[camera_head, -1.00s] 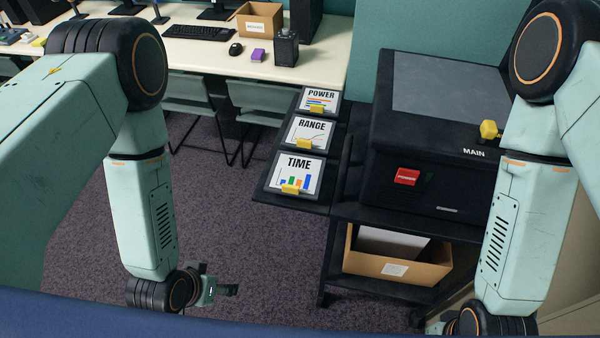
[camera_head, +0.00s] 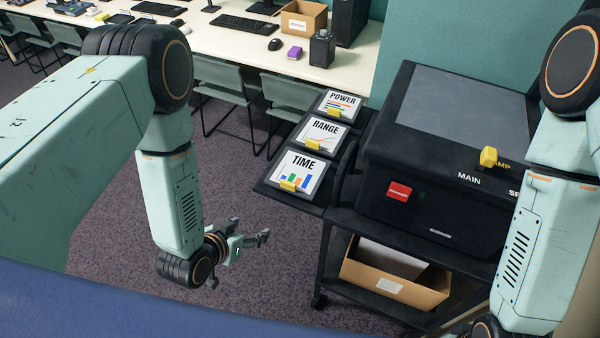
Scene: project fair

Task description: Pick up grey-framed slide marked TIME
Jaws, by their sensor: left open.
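The grey-framed slide marked TIME (camera_head: 300,173) lies nearest me on the black side shelf, with a yellow tab on its front edge and a colored bar chart. The slides marked RANGE (camera_head: 325,136) and POWER (camera_head: 341,104) lie behind it in a row, each with a yellow tab. My left gripper (camera_head: 264,240) is open and empty, in front of and below the shelf, to the left of the TIME slide and apart from it. My right arm comes down at the right edge; its gripper is out of view.
The side shelf (camera_head: 267,186) joins a black cart carrying a projector (camera_head: 450,205) with a red switch and a yellow knob (camera_head: 488,157). A cardboard box (camera_head: 420,295) sits on the lower shelf. Chairs and a long desk (camera_head: 220,50) stand behind. Carpet (camera_head: 110,225) is clear at left.

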